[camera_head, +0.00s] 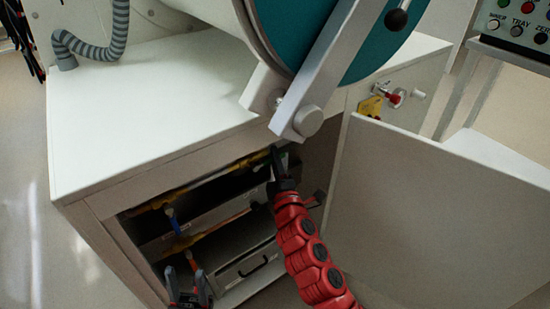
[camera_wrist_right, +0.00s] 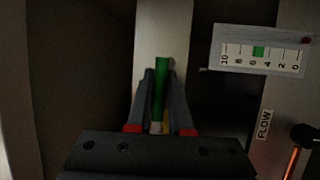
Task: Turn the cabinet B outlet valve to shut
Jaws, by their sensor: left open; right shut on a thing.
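My right arm reaches into the open cabinet under the white worktop. Its gripper (camera_head: 277,160) is at the cabinet's upper right in the head view. In the right wrist view my right gripper (camera_wrist_right: 160,128) is shut on a green handle (camera_wrist_right: 161,88), which stands upright in that picture between the fingers. The handle's base is partly hidden by the fingers, and no label naming the valve is readable. My left gripper (camera_head: 187,284) is open, low at the cabinet's left front, near an orange-tipped handle (camera_head: 191,261).
A blue handle (camera_head: 173,222) hangs from a yellow pipe inside. A flow gauge (camera_wrist_right: 262,50) is beside the green handle, with a dark knob (camera_wrist_right: 302,135) below. The open cabinet door (camera_head: 420,215) stands to the right. A grey drawer (camera_head: 248,268) is low inside.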

